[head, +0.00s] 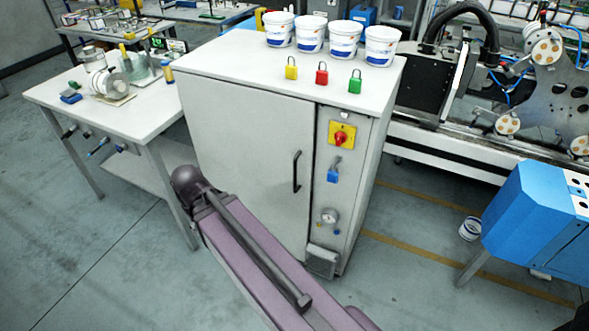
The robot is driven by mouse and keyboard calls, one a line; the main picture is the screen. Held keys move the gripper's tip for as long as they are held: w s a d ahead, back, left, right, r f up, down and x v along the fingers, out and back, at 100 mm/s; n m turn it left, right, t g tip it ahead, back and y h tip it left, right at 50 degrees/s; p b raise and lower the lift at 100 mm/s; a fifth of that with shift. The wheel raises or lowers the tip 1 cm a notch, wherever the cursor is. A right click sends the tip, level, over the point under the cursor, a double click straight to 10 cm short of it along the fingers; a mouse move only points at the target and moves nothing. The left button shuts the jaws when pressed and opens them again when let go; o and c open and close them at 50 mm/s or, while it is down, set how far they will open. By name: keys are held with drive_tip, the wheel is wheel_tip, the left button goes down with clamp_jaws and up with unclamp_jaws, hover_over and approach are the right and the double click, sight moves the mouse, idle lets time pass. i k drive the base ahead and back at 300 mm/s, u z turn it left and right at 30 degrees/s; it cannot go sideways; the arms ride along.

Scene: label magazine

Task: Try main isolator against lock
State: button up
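The main isolator (342,134) is a red rotary handle on a yellow plate, high on the narrow right-hand panel of the grey cabinet (250,120). A blue padlock (333,174) hangs just below it, its grey shackle pointing up. I cannot tell whether the shackle passes through the isolator or whether it is closed. The handle's exact angle is too small to read. My purple arm crosses in front of the cabinet's lower part. My gripper is not in view.
Yellow (291,70), red (321,75) and green (355,84) padlocks stand on the cabinet top, before several white tubs (345,40). A door handle (296,171) and gauge (329,215) protrude. A table (60,95) stands left, a blue machine (545,220) right.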

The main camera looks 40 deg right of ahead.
sight(340, 137)
drive_tip(key=u, duration=0.1)
drive_tip(key=k, duration=2.3)
drive_tip(key=z, duration=0.8)
drive_tip(key=i, duration=1)
